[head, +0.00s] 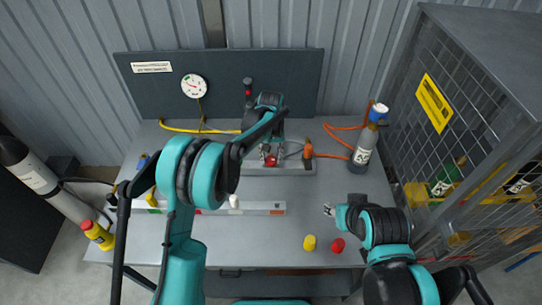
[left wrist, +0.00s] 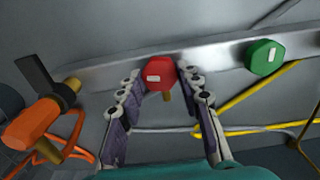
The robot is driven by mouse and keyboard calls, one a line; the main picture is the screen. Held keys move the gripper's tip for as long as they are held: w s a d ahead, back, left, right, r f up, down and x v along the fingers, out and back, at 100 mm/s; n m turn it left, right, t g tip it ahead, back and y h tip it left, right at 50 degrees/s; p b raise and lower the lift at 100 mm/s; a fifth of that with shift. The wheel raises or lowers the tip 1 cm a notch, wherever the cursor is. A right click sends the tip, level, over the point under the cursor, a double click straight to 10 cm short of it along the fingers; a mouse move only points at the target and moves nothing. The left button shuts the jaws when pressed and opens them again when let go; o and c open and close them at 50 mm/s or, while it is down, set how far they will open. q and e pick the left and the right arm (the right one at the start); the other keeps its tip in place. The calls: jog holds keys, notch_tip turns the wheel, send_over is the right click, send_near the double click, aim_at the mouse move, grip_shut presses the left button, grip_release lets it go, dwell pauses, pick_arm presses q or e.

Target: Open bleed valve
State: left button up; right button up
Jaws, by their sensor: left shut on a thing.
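A red faceted valve knob (head: 270,160) sits on the grey manifold rail (head: 300,168) at the middle of the bench. In the left wrist view the red knob (left wrist: 160,72) has a small white label and a brass stem below it. My left gripper (head: 268,152) reaches down over it, its two fingers (left wrist: 161,85) closed on either side of the knob. A green knob (left wrist: 264,58) is on the same rail, to the right in the wrist view. An orange-bodied valve with a black lever (left wrist: 40,115) stands at its left. My right gripper (head: 328,210) is empty above the bench, its fingertips slightly apart.
A pressure gauge (head: 194,87) is on the back panel. A grey cylinder with a blue top (head: 366,142) stands at the bench's right, by a mesh cage (head: 465,120). Yellow (head: 309,243) and red (head: 338,245) caps lie near the front edge. Yellow and orange hoses cross the back.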

aim_at(271, 159)
pick_arm(q)
jog(key=shift+n, duration=1.2)
jog(key=o, duration=1.2)
jog(key=shift+c, duration=0.2)
notch_tip(271, 159, up, 12)
